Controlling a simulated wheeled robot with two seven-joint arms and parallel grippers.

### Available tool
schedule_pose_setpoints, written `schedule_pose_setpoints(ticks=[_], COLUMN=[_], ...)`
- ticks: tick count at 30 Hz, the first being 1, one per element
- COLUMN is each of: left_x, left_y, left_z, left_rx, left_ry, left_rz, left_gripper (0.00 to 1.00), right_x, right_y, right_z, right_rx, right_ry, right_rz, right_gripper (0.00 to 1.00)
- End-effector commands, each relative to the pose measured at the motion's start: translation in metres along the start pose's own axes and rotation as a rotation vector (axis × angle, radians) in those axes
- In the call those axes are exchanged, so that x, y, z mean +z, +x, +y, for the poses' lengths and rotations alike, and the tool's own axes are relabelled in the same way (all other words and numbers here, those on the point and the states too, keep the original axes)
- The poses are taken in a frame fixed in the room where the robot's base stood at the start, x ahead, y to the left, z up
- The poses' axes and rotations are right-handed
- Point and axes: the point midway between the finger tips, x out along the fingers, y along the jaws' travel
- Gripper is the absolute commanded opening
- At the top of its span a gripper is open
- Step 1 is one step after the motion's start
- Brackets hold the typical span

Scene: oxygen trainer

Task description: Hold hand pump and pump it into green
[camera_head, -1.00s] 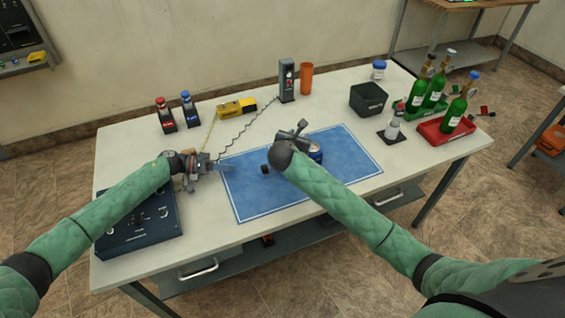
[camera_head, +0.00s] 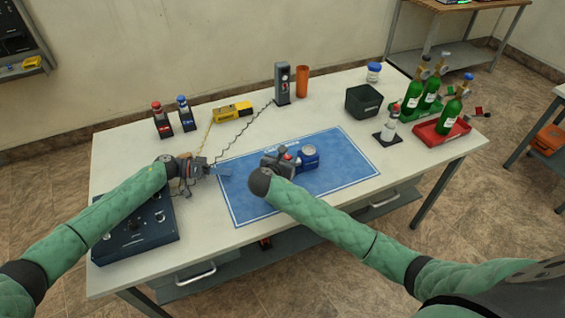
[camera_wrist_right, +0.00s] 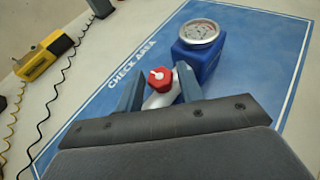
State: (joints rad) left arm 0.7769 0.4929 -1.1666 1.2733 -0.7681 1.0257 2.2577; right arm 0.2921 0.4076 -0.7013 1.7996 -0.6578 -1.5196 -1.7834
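The blue pump unit (camera_head: 308,158) stands on the blue mat. In the right wrist view it is a blue block (camera_wrist_right: 200,60) with a round white gauge (camera_wrist_right: 199,31) on top. Beside it a red knob (camera_wrist_right: 161,78) sits on a pale metal part. My right gripper (camera_head: 284,157) is low over the mat, left of the blue block. In the right wrist view its two fingers (camera_wrist_right: 160,88) lie on either side of the red knob's pale part; contact is unclear. My left gripper (camera_head: 212,170) hovers at the mat's left edge; its fingers are too small to read.
A dark blue panel box (camera_head: 137,228) lies under my left arm. A yellow device (camera_head: 232,111) with cords, a grey stand (camera_head: 282,83) and an orange cup (camera_head: 302,82) stand behind. A black bin (camera_head: 364,102) and green bottles (camera_head: 449,117) in trays are at right. The mat's right part is clear.

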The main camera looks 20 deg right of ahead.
Motion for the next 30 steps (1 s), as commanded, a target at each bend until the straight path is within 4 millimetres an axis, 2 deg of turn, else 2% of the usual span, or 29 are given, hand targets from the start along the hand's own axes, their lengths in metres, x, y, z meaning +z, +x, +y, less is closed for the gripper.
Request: schedule_pose_setpoints(ticks=[6, 14, 20, 30], left_x=[0.0000, 0.0000, 0.0000, 0.0000], left_y=[0.0000, 0.0000, 0.0000, 0.0000], left_z=[0.0000, 0.0000, 0.0000, 0.0000], left_rx=[0.000, 0.000, 0.000, 0.000], left_ry=[0.000, 0.000, 0.000, 0.000], left_rz=[0.000, 0.000, 0.000, 0.000], left_gripper=[0.36, 0.36, 0.36, 0.36], right_x=[-0.0003, -0.0004, -0.0003, -0.0003], right_y=[0.0122, 0.0132, 0.0131, 0.0130], right_z=[-0.0001, -0.0001, 0.0000, 0.0000], right_rx=[0.001, 0.001, 0.001, 0.001], right_ry=[0.000, 0.000, 0.000, 0.000], right_rz=[0.001, 0.001, 0.001, 0.001], right_gripper=[0.37, 0.37, 0.00, 0.00])
